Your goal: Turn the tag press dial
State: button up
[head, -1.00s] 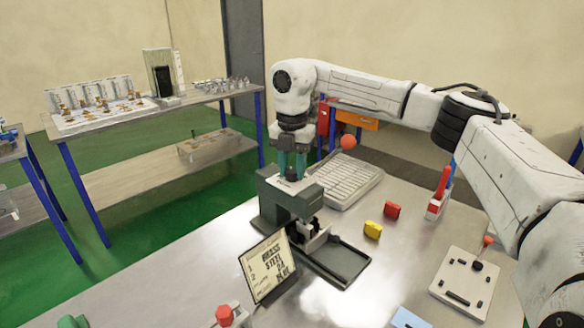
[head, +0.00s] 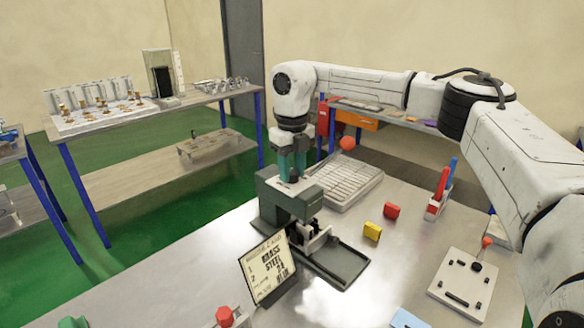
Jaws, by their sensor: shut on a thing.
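The tag press (head: 290,199) is a dark grey-green machine on the metal bench, with a flat tray (head: 336,262) at its front right. My gripper (head: 293,174) points straight down onto the top of the press, with its teal fingers at the press head.
A white plate with an orange-knobbed lever (head: 466,283) sits at right.

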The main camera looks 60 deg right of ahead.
aim_at(292, 172)
jog(key=n, duration=0.4)
jog(key=shift+r+n, duration=0.1)
jog(key=shift+n, duration=0.2)
jog(key=shift+n+p, duration=0.45)
jog(key=shift+n, duration=1.35)
jog(key=shift+w, duration=0.1)
jog(key=o, duration=1)
jog(key=shift+o, duration=0.2)
notch_tip(292, 172, up, 11)
jog(key=b, duration=0.1)
